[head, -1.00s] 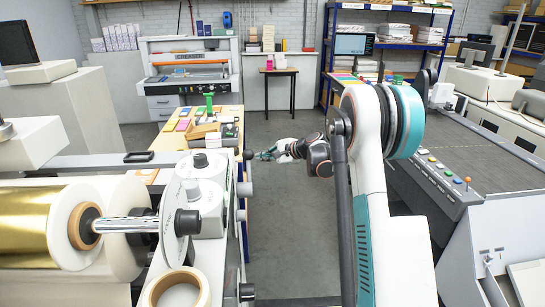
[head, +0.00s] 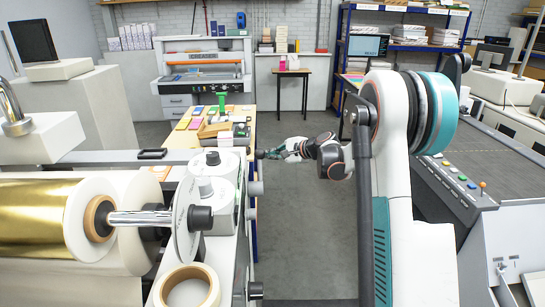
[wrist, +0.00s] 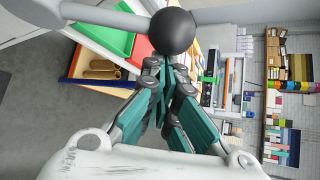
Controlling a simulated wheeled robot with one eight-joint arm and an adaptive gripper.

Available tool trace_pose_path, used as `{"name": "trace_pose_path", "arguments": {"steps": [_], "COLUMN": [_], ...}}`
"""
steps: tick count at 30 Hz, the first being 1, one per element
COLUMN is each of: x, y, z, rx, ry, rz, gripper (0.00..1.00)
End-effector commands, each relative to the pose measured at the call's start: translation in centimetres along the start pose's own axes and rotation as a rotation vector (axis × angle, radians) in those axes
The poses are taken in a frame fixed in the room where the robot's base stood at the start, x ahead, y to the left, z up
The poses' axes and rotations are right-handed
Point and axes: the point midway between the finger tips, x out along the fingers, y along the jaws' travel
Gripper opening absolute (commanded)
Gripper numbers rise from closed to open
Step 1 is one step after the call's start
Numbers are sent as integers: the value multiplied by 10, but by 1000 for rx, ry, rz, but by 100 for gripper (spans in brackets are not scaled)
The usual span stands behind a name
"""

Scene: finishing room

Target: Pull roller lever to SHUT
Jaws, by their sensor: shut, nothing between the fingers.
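A pale grey lever rod (wrist: 95,15) with a black ball knob (wrist: 174,31) crosses the upper left of the wrist view; it appears to be the roller lever. The dark knob shows small in the head view (head: 260,154), at the right edge of the foil machine. My gripper (wrist: 158,72) has its teal fingers together and empty, with the tips close to the ball knob. I cannot tell whether they touch it. In the head view my gripper (head: 270,153) is small, just right of the knob. No SHUT mark is readable.
The foil machine with a gold roll (head: 35,215) and a tape ring (head: 187,288) fills the left. A wooden table (head: 242,118) with coloured pads stands beyond. A console with buttons (head: 455,180) is at right. The grey floor aisle (head: 300,220) between is clear.

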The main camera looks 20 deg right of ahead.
Motion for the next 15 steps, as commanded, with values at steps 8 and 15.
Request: {"name": "trace_pose_path", "arguments": {"steps": [8, 15], "x": [-4, -9], "y": [0, 1], "z": [3, 8], "rx": [-27, -71], "ry": [0, 0], "rz": [-31, -77], "gripper": [0, 0]}}
